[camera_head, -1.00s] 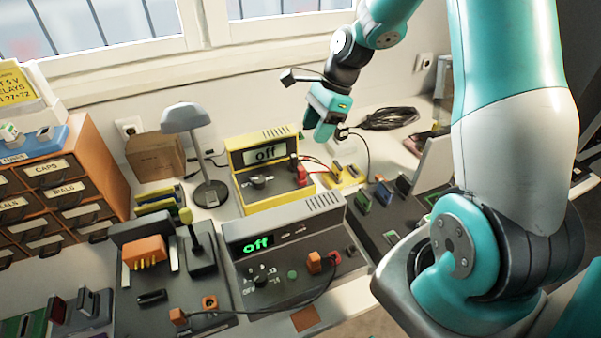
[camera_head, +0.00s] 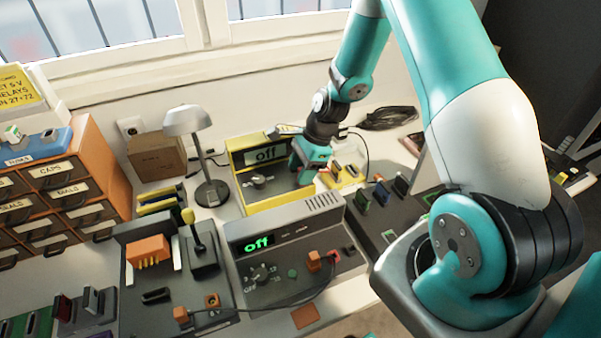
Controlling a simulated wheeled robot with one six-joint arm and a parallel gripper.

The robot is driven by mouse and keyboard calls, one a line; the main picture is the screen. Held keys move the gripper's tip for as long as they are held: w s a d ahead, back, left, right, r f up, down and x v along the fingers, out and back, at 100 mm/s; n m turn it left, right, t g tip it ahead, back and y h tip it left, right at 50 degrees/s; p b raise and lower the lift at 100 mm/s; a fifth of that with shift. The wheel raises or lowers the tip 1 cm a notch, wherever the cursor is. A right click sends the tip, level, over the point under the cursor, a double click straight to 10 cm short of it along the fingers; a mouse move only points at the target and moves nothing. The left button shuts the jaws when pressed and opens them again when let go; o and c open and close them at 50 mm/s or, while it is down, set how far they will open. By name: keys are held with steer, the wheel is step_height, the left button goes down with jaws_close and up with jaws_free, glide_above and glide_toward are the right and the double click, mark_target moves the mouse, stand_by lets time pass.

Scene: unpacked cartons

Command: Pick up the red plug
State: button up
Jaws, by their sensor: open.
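My gripper (camera_head: 306,178) is open in the head view, low against the right front of the yellow meter (camera_head: 262,203), whose display reads "off". A red plug stood at that spot of the meter in the earlier view. My gripper now covers the spot, so I cannot tell whether the plug is between the fingers or touches them. Red bits show just right of the gripper, too small to tell apart.
A lamp (camera_head: 187,121) stands to the left. A yellow block (camera_head: 346,177) is right of my gripper. Dark module trays (camera_head: 383,228) lie farther right.

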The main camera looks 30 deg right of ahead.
jaws_close()
steer(key=shift+r, duration=0.1)
step_height(320, 180, up, 20)
steer(key=shift+b, duration=0.3)
stand_by(0.3)
